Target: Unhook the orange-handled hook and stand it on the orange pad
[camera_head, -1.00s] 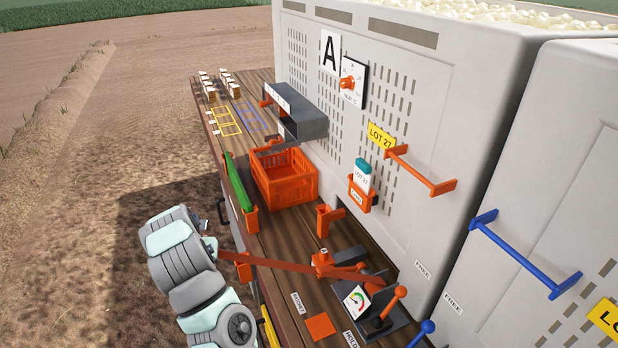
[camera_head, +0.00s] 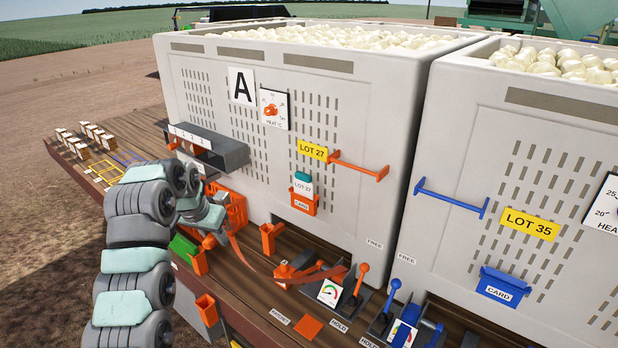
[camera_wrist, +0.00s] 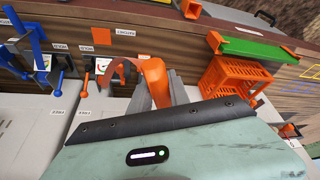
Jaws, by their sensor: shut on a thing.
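My gripper (camera_head: 219,238) is raised left of the orange strap's (camera_head: 247,262) winch. In the wrist view my gripper (camera_wrist: 159,80) is shut on the orange end (camera_wrist: 154,72) of this strap. The orange-handled hook cannot be told apart from that end; any metal part is hidden. The strap sags from my gripper to the orange-levered winch (camera_head: 345,290) with its gauge. The orange pad (camera_head: 308,327) lies bare on the deck, left of the winch; it shows in the wrist view (camera_wrist: 101,36). An orange bracket (camera_head: 207,309) stands at the deck's front edge, apart from my gripper.
An orange crate (camera_wrist: 232,82) and green-topped bar (camera_wrist: 255,48) lie near my gripper. An upright orange holder (camera_head: 270,237) stands by bin A (camera_head: 270,160). A blue-levered winch (camera_head: 392,312) is to the right. Deck around the pad is clear.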

